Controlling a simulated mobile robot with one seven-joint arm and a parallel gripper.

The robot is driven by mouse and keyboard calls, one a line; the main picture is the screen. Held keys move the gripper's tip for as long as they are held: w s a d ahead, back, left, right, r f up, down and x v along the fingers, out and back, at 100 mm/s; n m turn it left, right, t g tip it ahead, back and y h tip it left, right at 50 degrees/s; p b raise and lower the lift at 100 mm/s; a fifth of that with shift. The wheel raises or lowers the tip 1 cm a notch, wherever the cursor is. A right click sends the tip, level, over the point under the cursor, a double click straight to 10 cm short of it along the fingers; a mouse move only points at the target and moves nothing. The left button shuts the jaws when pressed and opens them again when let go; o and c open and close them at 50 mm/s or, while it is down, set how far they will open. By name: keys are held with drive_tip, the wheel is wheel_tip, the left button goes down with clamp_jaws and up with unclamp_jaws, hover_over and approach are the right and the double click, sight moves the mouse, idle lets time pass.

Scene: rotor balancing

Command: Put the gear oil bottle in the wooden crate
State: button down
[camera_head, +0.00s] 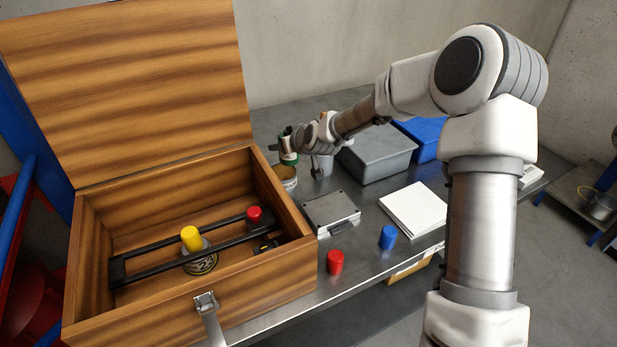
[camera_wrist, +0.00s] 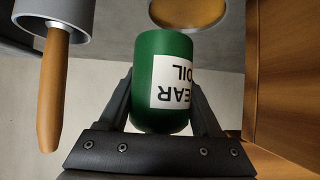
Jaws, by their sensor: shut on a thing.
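The gear oil bottle is a green cylinder with a white label reading "GEAR OIL"; it fills the middle of the wrist view (camera_wrist: 150,70). My gripper (camera_wrist: 165,108) is shut on it, one finger on each side. In the head view the bottle (camera_head: 288,158) is small and partly hidden by my gripper (camera_head: 290,146), just right of the wooden crate (camera_head: 180,303). The crate's lid (camera_head: 125,85) stands open. The crate's wall (camera_wrist: 278,80) shows at the right of the wrist view.
Inside the crate are a black frame (camera_head: 150,273), a yellow-topped can (camera_head: 191,238) and a red-capped item (camera_head: 254,214). On the bench are a round tin (camera_head: 286,178), a metal box (camera_head: 331,212), a grey bin (camera_head: 377,155), red (camera_head: 335,262) and blue (camera_head: 388,237) cylinders.

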drive_tip(key=r+n+y+b, duration=0.1)
drive_tip(key=n+b, duration=0.1)
drive_tip(key=b, duration=0.2)
hover_over(272, 164)
drive_tip(key=s, duration=0.1)
drive_tip(key=w+r+g, duration=0.1)
drive_tip(key=shift+y, duration=0.4)
wheel_tip(272, 164, down, 10)
drive_tip(key=shift+r+b, duration=0.2)
drive_tip(key=shift+b, duration=0.95)
drive_tip(key=shift+f, duration=0.15)
drive_tip(key=shift+c, duration=0.4)
unclamp_jaws()
